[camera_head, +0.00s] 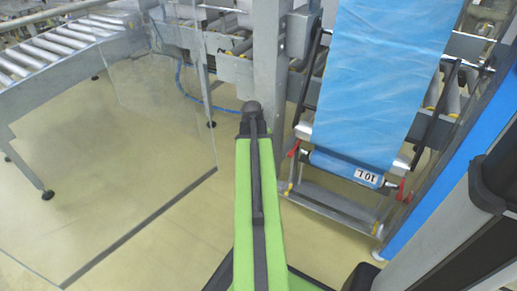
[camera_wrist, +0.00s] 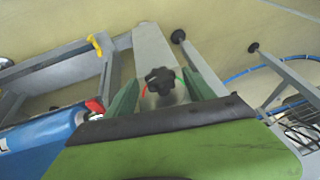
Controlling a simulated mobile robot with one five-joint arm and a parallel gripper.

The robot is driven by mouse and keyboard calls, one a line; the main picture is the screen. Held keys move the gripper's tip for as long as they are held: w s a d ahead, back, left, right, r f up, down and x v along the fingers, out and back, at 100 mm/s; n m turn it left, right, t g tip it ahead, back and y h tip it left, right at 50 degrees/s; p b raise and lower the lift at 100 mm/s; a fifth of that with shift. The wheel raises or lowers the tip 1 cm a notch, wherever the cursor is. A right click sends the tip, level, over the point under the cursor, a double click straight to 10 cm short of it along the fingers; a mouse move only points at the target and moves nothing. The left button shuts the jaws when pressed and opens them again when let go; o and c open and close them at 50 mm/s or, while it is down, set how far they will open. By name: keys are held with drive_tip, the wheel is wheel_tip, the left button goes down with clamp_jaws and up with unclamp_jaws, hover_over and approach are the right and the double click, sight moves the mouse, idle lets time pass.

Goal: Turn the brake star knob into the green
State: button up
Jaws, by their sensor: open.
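The brake star knob (camera_wrist: 160,81) is black with several lobes and shows in the middle of the wrist view. It sits on a grey metal plate with a coloured arc around it: red (camera_wrist: 144,90) at its left and a little green at its right. My gripper (camera_wrist: 160,68) is open, with one dark green finger to the left of the knob and one to the right. The fingers look apart from the knob; their depth relative to it is hard to tell. In the head view my green arm reaches forward, and neither knob nor fingers can be made out.
A blue film web (camera_head: 380,75) hangs at the right in the head view, above a roll labelled 10L (camera_head: 366,177). A grey post (camera_head: 267,60) stands beyond my arm. A clear panel (camera_head: 150,130) and a roller conveyor (camera_head: 50,50) are at the left.

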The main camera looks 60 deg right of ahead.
drive_tip(key=shift+w, duration=0.1)
clamp_jaws()
drive_tip(key=shift+d, duration=0.1)
idle(0.3)
drive_tip(key=shift+g, duration=0.3)
drive_tip(key=shift+w+f+n+g, duration=0.1)
drive_tip(key=shift+w+n+g, duration=0.2)
drive_tip(key=shift+g, duration=0.6)
drive_tip(key=shift+w+f+g+b, duration=0.15)
drive_tip(key=shift+g+b, duration=0.2)
drive_tip(key=shift+g, duration=0.25)
drive_tip(key=shift+w+f+g+b, duration=0.1)
drive_tip(key=shift+g+b, duration=0.25)
drive_tip(key=shift+g, duration=0.25)
drive_tip(key=g+b, duration=0.2)
drive_tip(key=n+g+b, duration=0.1)
drive_tip(key=b, duration=0.1)
drive_tip(key=shift+w+f+g, duration=0.15)
drive_tip(key=shift+f+g, duration=0.05)
drive_tip(key=shift+g, duration=0.2)
drive_tip(key=shift+r+n+g+b, duration=0.1)
drive_tip(key=shift+n+g+b, duration=0.2)
drive_tip(key=shift+g+b, duration=0.6)
drive_tip(key=shift+r, duration=0.1)
